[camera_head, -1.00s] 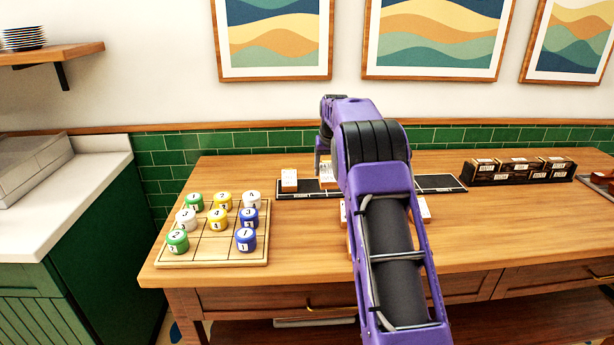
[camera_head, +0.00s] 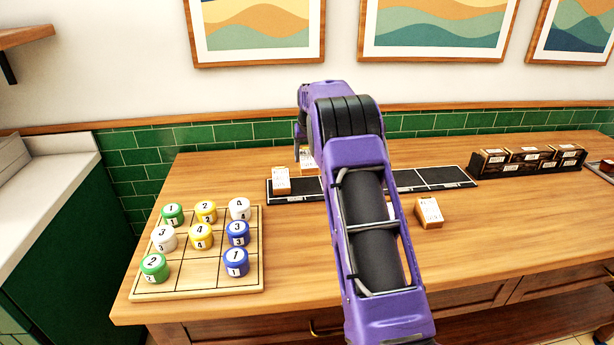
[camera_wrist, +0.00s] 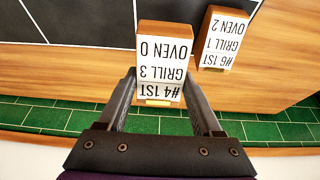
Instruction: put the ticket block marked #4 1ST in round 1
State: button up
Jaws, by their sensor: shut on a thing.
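The ticket block marked #4 1ST (camera_wrist: 163,62), white-faced with wooden sides, also reads GRILL 3 and OVEN 0 in the wrist view. My gripper (camera_wrist: 160,88) is shut on it, with one finger at each side. In the head view, my arm partly hides this block (camera_head: 307,162) over the left part of the long black strip (camera_head: 400,181). A second ticket block, marked #6 1ST (camera_wrist: 222,42), stands beside it in the wrist view. This block (camera_head: 281,182) is at the strip's left end in the head view. I cannot read any round marking on the strip.
Another ticket block (camera_head: 430,212) lies on the wooden counter right of my arm. A wooden grid board (camera_head: 200,280) with numbered green, white, yellow and blue pieces is at the left. Dark labelled boxes (camera_head: 530,160) stand at the right. Green tiles (camera_head: 230,132) line the wall behind.

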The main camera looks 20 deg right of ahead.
aim_at(310, 168)
jog(key=shift+f, duration=3.05)
jog(key=shift+f, duration=0.2)
jog(key=o, duration=1.5)
jog(key=shift+c, duration=0.2)
jog(key=shift+r, duration=0.3)
jog(key=v, duration=1.1)
jog(key=shift+s+a+r, duration=0.1)
jog(key=shift+s+r, duration=0.1)
jog(key=shift+r, duration=0.1)
